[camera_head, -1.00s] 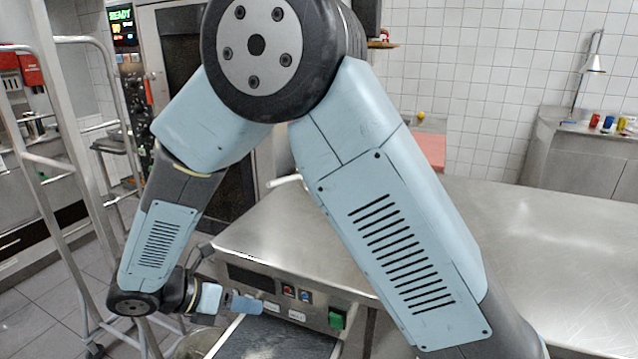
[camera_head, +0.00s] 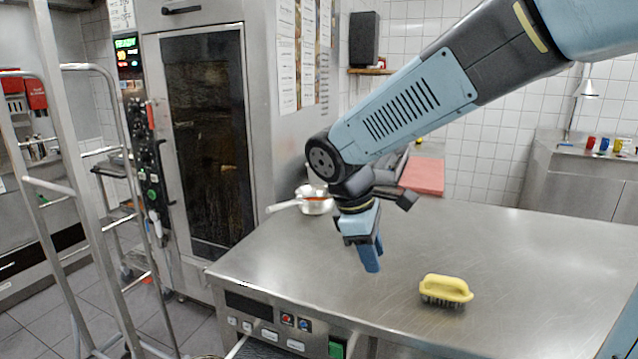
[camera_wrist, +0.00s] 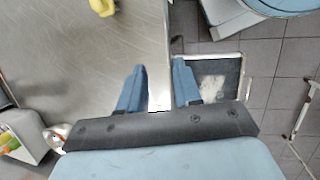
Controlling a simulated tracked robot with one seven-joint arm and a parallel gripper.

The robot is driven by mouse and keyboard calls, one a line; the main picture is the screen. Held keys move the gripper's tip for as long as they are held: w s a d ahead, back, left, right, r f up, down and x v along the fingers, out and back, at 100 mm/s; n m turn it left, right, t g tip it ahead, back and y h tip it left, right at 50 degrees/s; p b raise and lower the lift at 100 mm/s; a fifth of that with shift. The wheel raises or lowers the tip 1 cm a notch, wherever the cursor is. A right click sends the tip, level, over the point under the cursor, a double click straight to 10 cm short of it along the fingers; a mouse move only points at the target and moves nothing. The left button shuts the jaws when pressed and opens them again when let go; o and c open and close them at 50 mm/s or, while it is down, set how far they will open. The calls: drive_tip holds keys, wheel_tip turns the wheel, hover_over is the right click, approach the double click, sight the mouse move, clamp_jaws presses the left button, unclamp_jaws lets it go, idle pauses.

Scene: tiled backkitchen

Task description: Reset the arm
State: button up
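My gripper (camera_head: 372,256) is in the air above the left part of the steel table (camera_head: 520,240) in the head view, pointing down. In the wrist view its two blue fingers (camera_wrist: 158,90) stand apart with nothing between them. Below them are the table edge and an open drawer (camera_wrist: 218,80) with a dark bottom and a pale patch on it. A yellow-handled brush (camera_head: 446,290) lies on the table to the right of my gripper; its handle also shows at the top of the wrist view (camera_wrist: 103,6).
A metal pan (camera_head: 316,205) stands near the table's back left, with a red board (camera_head: 422,176) behind. A tall oven (camera_head: 205,140) and a metal rack (camera_head: 75,180) stand to the left. Coloured cups (camera_head: 604,144) sit on a far counter. The table's right part is clear.

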drive_tip(key=s+d+r+m+t+y, duration=0.1)
drive_tip(key=s+d+r+m+t, duration=0.1)
drive_tip(key=d+m, duration=0.5)
drive_tip(key=s+d+r+m+t+y, duration=0.2)
drive_tip(key=s+d+r+m, duration=0.3)
drive_tip(key=s+d+m, duration=0.1)
drive_tip(key=shift+s+d+m+t+y, duration=0.3)
drive_tip(key=shift+s+d+m, duration=0.15)
drive_tip(key=shift+s, duration=0.3)
drive_tip(key=shift+s, duration=0.15)
